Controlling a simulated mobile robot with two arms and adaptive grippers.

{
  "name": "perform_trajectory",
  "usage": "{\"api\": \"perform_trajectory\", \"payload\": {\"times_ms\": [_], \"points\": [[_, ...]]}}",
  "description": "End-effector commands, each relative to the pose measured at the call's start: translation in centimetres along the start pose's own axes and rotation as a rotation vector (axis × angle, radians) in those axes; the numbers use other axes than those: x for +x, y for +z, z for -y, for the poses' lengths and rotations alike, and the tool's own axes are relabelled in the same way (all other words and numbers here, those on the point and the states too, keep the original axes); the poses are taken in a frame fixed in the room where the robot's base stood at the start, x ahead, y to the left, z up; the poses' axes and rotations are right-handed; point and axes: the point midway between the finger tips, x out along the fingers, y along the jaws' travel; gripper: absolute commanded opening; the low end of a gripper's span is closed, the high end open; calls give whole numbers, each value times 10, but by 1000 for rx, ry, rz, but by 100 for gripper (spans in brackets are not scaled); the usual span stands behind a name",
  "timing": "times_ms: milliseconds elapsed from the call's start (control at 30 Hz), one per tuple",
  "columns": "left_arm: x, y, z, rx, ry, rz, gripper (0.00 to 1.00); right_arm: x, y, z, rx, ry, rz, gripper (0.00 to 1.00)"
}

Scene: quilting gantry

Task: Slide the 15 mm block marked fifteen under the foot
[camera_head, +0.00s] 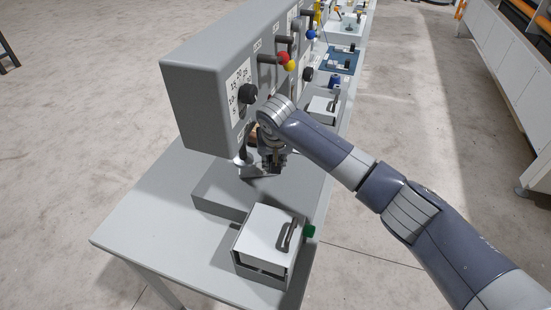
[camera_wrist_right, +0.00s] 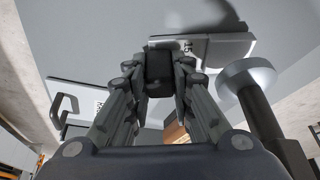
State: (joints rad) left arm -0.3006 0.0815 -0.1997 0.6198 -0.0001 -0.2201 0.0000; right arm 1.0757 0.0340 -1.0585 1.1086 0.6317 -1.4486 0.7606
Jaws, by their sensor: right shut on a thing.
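The block marked 15 (camera_wrist_right: 215,48) is a flat light grey plate with a black grip (camera_wrist_right: 159,68). My right gripper (camera_wrist_right: 159,82) is shut on that grip, and the plate lies low over the grey machine bed (camera_head: 218,195). The foot (camera_wrist_right: 246,77) is a round metal disc on a dark rod, right beside the block in the wrist view. In the head view the foot (camera_head: 243,159) hangs under the machine head, close to the block (camera_head: 254,172). I cannot tell whether any of the block is beneath it. My left gripper is not in view.
The table's left part (camera_head: 150,215) is clear.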

Motion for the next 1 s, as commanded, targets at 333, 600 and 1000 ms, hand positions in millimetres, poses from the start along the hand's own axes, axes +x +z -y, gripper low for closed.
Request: {"api": "perform_trajectory", "payload": {"times_ms": [333,600,1000], "points": [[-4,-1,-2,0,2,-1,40,-2,-1,7,-6,-14,-8,0],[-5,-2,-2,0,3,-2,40,0,0,7,-7,-13,-6,0],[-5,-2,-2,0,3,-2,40,2,3,7,-9,-11,-2,45]]}}
